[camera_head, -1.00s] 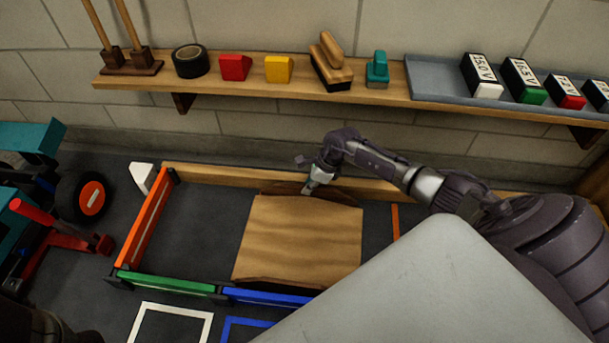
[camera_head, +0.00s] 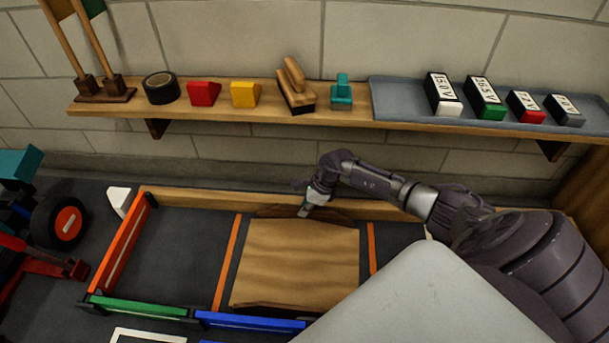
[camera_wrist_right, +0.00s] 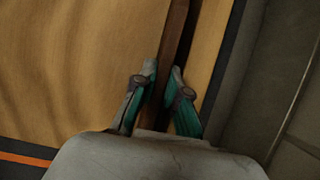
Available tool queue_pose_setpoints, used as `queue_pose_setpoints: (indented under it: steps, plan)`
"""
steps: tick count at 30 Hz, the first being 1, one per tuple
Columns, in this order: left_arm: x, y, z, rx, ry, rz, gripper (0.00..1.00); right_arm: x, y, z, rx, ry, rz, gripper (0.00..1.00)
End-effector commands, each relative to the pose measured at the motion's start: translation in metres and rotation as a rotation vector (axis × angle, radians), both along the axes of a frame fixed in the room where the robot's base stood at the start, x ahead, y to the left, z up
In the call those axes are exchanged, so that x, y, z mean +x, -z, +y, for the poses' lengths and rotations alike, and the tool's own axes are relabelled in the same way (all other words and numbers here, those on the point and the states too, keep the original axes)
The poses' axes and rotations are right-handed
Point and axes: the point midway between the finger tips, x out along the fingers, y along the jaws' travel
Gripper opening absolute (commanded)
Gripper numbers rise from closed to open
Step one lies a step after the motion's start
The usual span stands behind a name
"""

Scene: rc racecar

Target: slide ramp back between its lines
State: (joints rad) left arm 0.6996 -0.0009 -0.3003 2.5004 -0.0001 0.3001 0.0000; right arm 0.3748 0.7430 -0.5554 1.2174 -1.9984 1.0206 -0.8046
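The wooden ramp (camera_head: 297,262) lies on the dark floor inside a low frame, in the head view. An orange line (camera_head: 228,262) runs just left of it, and another orange line (camera_head: 372,250) just right of it. Narrow strips of dark floor show on both sides, so the ramp sits between the lines. My right gripper (camera_head: 306,210) is at the ramp's back edge. In the right wrist view its fingers (camera_wrist_right: 164,85) are on either side of the ramp's upright brown edge and look closed on it. My left gripper is not in view.
A wooden rail (camera_head: 190,200) runs behind the ramp. Orange, green and blue bars edge the left and front. A wall shelf (camera_head: 260,118) holds tape, blocks, brushes and a battery tray (camera_head: 400,100). A car's wheel (camera_head: 66,223) is at left.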

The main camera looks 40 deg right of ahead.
Motion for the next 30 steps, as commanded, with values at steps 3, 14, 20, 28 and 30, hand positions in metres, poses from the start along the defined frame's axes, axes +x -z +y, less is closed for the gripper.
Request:
queue_pose_setpoints:
  steps: [3,14,20,28,30]
  plan:
    - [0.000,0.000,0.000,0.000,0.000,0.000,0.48,-0.001,0.001,-0.002,-0.005,-0.001,0.002,0.27]
    - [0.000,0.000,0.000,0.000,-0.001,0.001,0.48,0.001,0.000,-0.001,-0.003,0.000,-0.002,0.41]
    - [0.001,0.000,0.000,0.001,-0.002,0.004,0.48,-0.001,-0.009,-0.005,-0.004,0.000,-0.004,0.41]
    - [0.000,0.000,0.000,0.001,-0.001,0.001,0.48,-0.013,-0.046,-0.016,-0.006,-0.002,-0.002,0.41]
    - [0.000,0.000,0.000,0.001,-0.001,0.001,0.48,-0.016,-0.055,-0.019,-0.004,-0.001,0.000,0.41]
